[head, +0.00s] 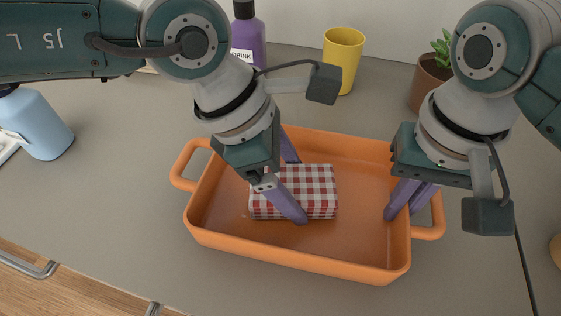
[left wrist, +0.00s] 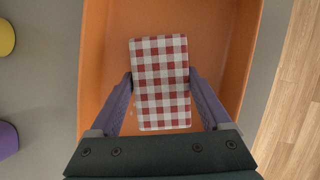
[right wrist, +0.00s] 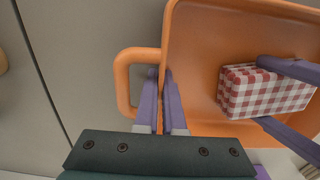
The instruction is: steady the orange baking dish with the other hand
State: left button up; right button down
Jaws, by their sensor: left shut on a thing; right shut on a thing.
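The orange baking dish (head: 300,262) sits on the grey counter, with a loop handle at each end. A red-and-white checked box (head: 318,187) lies inside it, left of the middle; it also shows in the left wrist view (left wrist: 160,85). My left gripper (head: 296,190) reaches into the dish with a finger on each side of the box and is shut on it. My right gripper (head: 404,207) is shut on the dish's right end wall, beside the right handle (right wrist: 124,84). In the right wrist view one finger is inside the wall and one outside.
A yellow cup (head: 343,58), a purple bottle (head: 249,36) and a potted plant (head: 428,82) stand behind the dish. A light blue container (head: 42,124) is at the far left. The grey counter (head: 110,205) left of the dish is clear; its wooden front has metal handles.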

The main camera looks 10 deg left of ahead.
pick_arm(q)
jog(key=shift+d+f, duration=0.1)
jog(key=shift+f, duration=0.05)
dwell(0.5)
jog(key=shift+a, duration=1.8)
jog(key=shift+d+f, duration=0.1)
jog(key=shift+d, duration=1.7)
jog(key=shift+s+d, duration=0.15)
jog(key=shift+s, duration=0.05)
